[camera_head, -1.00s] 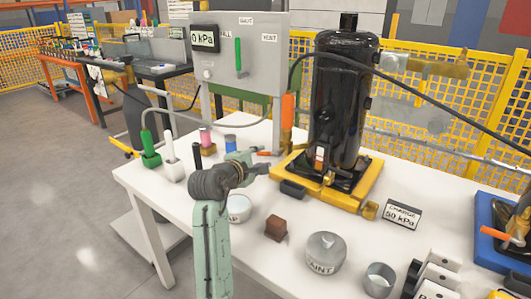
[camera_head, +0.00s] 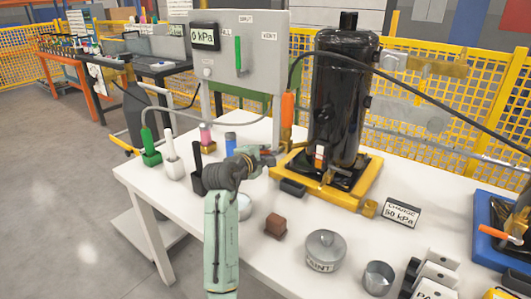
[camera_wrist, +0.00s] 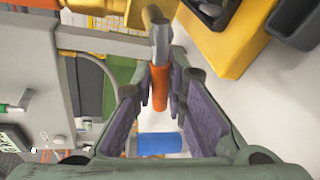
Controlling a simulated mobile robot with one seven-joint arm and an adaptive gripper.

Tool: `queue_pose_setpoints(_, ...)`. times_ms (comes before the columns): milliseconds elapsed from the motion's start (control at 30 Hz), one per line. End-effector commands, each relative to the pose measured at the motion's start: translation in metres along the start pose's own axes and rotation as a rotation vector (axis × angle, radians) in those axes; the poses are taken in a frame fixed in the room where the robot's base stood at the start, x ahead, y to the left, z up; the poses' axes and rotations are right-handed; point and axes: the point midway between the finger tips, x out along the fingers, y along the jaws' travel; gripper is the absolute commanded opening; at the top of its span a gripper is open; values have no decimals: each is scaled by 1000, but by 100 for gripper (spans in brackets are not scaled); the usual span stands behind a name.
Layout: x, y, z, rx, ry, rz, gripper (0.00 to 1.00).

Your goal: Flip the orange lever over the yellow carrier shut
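The orange lever (camera_wrist: 159,88) with its grey metal arm (camera_wrist: 160,38) shows in the wrist view, between the two fingers of my gripper (camera_wrist: 160,82). The fingers are apart, one on each side of it; whether either touches it I cannot tell. In the head view my gripper (camera_head: 268,156) is at the left side of the yellow carrier (camera_head: 340,196) and hides most of this lever. The carrier holds the tall black compressor (camera_head: 338,100). In the wrist view a yellow carrier edge (camera_wrist: 215,40) is at the upper right.
An upright orange handle (camera_head: 287,108) stands behind my gripper. The grey panel (camera_head: 262,55) stands behind.

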Motion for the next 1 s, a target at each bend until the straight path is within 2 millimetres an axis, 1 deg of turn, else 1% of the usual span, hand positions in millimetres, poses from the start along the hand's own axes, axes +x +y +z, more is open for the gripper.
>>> queue_pose_setpoints(33, 0, 0, 0, 0, 0, 0, 8)
queue_pose_setpoints(133, 0, 0, 0, 0, 0, 0, 1)
queue_pose_setpoints(167, 0, 0, 0, 0, 0, 0, 0)
queue_pose_setpoints(767, 0, 0, 0, 0, 0, 0, 0)
queue_pose_setpoints(867, 0, 2, 1, 28, 4, 7, 0)
queue_pose_setpoints(1000, -2, 7, 2, 147, 28, 35, 0)
